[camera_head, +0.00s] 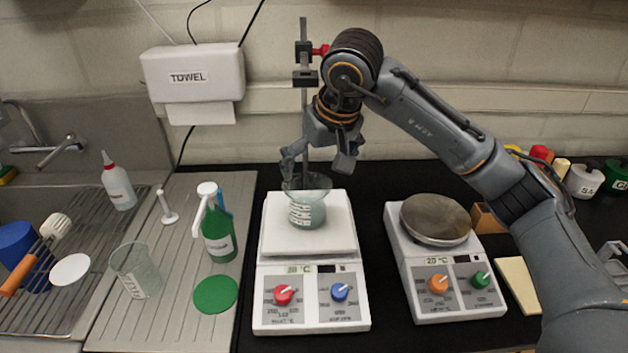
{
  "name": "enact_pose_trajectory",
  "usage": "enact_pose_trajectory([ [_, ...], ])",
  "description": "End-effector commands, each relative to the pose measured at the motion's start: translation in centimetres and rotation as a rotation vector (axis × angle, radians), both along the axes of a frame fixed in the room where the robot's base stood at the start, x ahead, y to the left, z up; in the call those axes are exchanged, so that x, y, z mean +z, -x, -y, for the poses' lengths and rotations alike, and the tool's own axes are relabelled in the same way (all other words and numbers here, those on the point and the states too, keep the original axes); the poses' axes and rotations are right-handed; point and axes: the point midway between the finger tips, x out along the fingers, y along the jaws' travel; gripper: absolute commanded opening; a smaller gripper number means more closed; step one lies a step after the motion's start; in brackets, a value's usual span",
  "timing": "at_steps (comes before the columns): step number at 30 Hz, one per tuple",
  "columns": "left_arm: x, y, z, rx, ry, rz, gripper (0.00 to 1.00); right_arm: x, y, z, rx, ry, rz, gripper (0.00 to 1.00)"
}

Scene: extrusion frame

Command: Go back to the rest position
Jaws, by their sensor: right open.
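My right arm comes in from the right and bends down at the back of the bench. My right gripper (318,168) is open, with its fingers spread just above and behind a glass beaker (306,211). The beaker holds a greyish content and stands upright on the white plate of the left hotplate stirrer (265,245). The gripper holds nothing that I can see; whether a fingertip touches the beaker rim I cannot tell. My left gripper is not in view.
A metal stand (303,90) with a red clamp knob rises behind the gripper. A second hotplate (400,225) stands under my forearm. An empty beaker (135,270), a green bottle (219,238) and a sink rack (60,285) are at left. Black bench shows between the hotplates.

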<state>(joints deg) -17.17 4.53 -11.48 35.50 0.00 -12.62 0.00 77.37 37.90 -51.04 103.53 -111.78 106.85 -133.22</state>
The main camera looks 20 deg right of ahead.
Motion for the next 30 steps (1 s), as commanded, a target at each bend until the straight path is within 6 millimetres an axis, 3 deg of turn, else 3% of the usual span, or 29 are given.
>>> enact_pose_trajectory([
  [16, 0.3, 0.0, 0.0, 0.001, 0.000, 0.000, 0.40, 0.7, 0.1, 0.0, 0.000, 0.000, 0.000, 1.00],
  [25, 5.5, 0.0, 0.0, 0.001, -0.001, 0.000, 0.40, 5.9, 0.1, 0.0, 0.000, -0.001, 0.000, 1.00],
  [30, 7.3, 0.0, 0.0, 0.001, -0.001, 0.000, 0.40, 7.7, 0.1, 0.0, 0.000, -0.001, 0.000, 1.00],
])
